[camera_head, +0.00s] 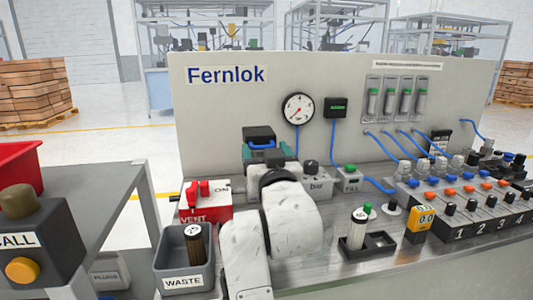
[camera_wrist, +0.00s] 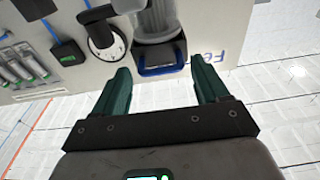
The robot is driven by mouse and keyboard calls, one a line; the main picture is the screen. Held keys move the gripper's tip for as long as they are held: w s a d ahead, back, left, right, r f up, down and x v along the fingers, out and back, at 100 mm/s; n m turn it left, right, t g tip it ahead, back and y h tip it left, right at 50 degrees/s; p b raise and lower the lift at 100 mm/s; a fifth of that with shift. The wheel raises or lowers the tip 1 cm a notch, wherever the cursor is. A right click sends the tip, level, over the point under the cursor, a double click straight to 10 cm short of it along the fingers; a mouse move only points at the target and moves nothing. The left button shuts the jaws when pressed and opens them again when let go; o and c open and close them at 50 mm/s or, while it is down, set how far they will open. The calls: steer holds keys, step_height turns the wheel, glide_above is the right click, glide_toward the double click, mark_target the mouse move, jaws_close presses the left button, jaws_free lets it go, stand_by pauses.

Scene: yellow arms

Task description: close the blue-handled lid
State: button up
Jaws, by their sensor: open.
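The dark lid with a blue handle (camera_head: 260,133) shows at the foot of the white panel in the head view, just beyond my gripper. In the wrist view the blue-handled lid (camera_wrist: 160,58) lies ahead, between the lines of my two green fingers, by a clear grey cylinder (camera_wrist: 158,18). My gripper (camera_wrist: 160,68) is open and empty, with a finger on each side of the handle as seen there. In the head view my gripper (camera_head: 263,153) is partly hidden by my white wrist. I cannot tell the lid's exact angle or whether a finger touches it.
A red VENT block (camera_head: 205,205) and a grey WASTE bin (camera_head: 184,262) stand left of my arm. A gauge (camera_head: 298,109) is on the panel. Blue hoses, a FILL button box (camera_head: 349,180) and a numbered valve row (camera_head: 470,205) are to the right.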

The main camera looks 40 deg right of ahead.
steer(key=b+v, duration=0.1)
steer(key=v, duration=0.9)
steer(key=shift+s+a, duration=0.2)
steer(key=shift+s, duration=0.15)
steer(key=shift+f, duration=0.15)
